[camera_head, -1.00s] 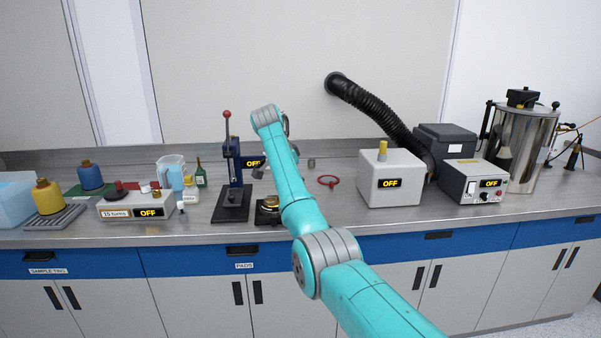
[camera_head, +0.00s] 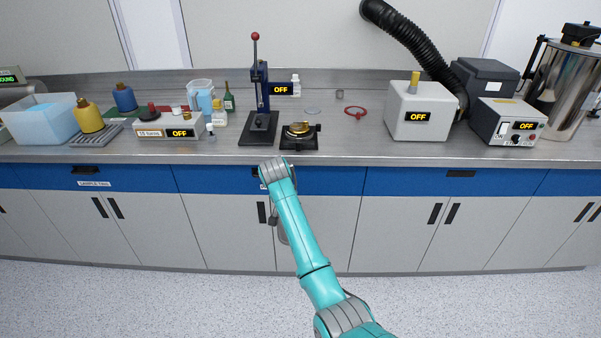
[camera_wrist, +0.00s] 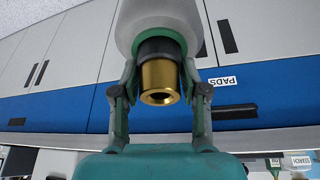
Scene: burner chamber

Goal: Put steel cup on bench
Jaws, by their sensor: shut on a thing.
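My gripper (camera_wrist: 160,67) is shut on a brass-coloured hollow cylinder (camera_wrist: 160,84) with a dark collar, seen between its two fingers in the wrist view. A pale grey rounded body shows behind the collar; I cannot tell whether it is part of the held thing. In the head view my gripper is mostly hidden by my arm, low in front of the cabinet doors.
A dark press (camera_head: 260,125) and a low black device (camera_head: 299,142) with a brass-coloured top stand near the bench's middle. A red ring (camera_head: 355,111) lies left of a white box (camera_head: 421,117). Bare steel lies between the black device and the box.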

